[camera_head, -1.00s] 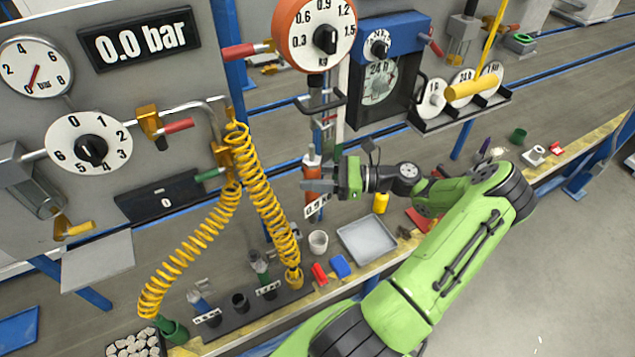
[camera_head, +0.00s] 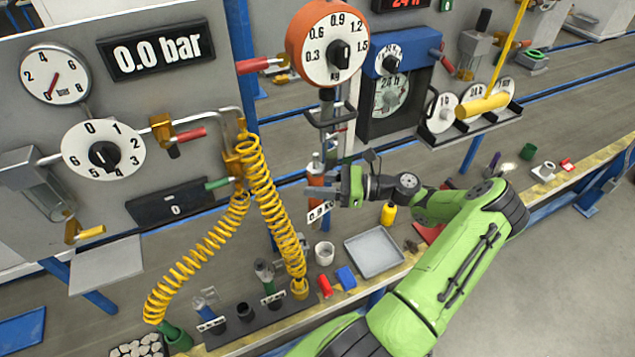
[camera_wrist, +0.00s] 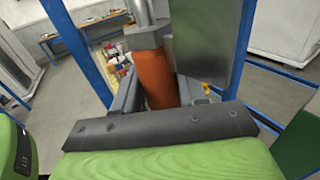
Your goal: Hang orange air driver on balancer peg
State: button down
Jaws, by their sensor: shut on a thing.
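The orange air driver (camera_head: 315,178) hangs upright in my gripper (camera_head: 322,189), with a white weight tag reading about 0.9 at its lower end. In the wrist view its orange body (camera_wrist: 155,78) sits between my gripper's fingers, with a grey metal top above. The balancer (camera_head: 327,47) is the orange-rimmed dial marked in kg. A dark bracket (camera_head: 330,115) hangs below it, just above the driver's top. I cannot tell which part is the peg, or whether the driver touches it.
Yellow coiled hoses (camera_head: 268,205) hang left of the driver. Below are a holder rack with other drivers (camera_head: 265,272), a white cup (camera_head: 324,253), a grey tray (camera_head: 374,252) and a yellow bottle (camera_head: 388,213).

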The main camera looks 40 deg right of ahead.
jog(key=shift+r, duration=0.1)
jog(key=c, duration=0.5)
grip_release()
jog(key=shift+c, duration=0.2)
